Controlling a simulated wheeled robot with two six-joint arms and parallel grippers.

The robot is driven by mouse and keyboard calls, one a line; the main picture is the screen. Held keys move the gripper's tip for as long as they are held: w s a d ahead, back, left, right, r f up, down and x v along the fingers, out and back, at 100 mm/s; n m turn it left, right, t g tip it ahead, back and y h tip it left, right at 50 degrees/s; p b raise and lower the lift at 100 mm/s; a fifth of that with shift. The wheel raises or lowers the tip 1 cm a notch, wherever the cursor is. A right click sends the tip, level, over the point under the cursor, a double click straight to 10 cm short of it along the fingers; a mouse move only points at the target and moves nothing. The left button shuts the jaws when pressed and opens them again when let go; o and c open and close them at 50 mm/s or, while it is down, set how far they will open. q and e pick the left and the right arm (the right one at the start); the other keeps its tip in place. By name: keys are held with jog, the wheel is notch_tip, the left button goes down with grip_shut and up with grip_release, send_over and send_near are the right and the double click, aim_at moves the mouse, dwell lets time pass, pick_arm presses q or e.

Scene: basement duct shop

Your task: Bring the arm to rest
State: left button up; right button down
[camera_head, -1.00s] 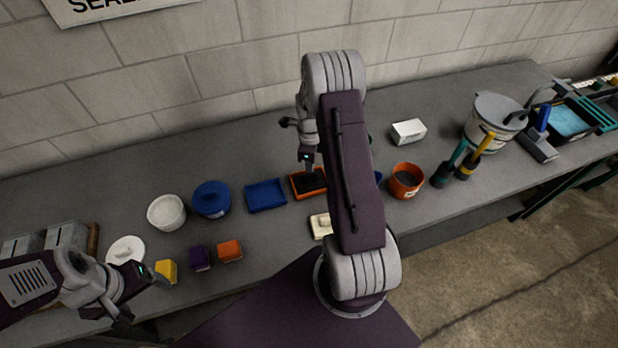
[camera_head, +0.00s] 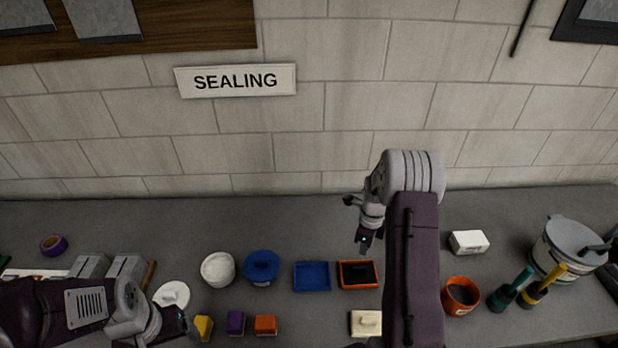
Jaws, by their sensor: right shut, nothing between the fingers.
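My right arm rises from the bottom right of the middle and bends at a grey elbow over the bench. My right gripper (camera_head: 363,241) hangs above the back edge of the orange tray (camera_head: 343,284), apart from it, shut and empty. My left arm comes in from the lower left. My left gripper (camera_head: 165,330) is near the bench front, beside a yellow block (camera_head: 203,327); its fingers are dark and partly cut off, so I cannot tell whether it is open.
On the grey bench (camera_head: 130,225) stand a white tub (camera_head: 218,270), a blue pot (camera_head: 261,267), a blue tray (camera_head: 312,276), purple (camera_head: 235,323) and orange blocks (camera_head: 265,325), an orange pot (camera_head: 461,296), a white box (camera_head: 468,242) and a grey bucket (camera_head: 568,249). The bench's back strip is clear.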

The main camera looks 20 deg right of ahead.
jog(key=a+r+n+t+b, duration=0.2)
jog(key=a+n+b, duration=0.6)
jog(key=a, duration=0.5)
jog(key=s+a+f+n+b, duration=0.1)
jog(key=s+a+n, duration=0.1)
jog(key=s+n, duration=0.4)
jog(key=s+a+f+n+b, duration=0.1)
jog(key=s+a+n, duration=0.1)
jog(key=s+n, duration=0.5)
jog(key=n, duration=0.6)
jog(key=shift+s+a+f+g, duration=0.2)
jog(key=shift+s+a+g, duration=0.05)
jog(key=shift+a+g, duration=0.15)
jog(key=shift+d, duration=0.1)
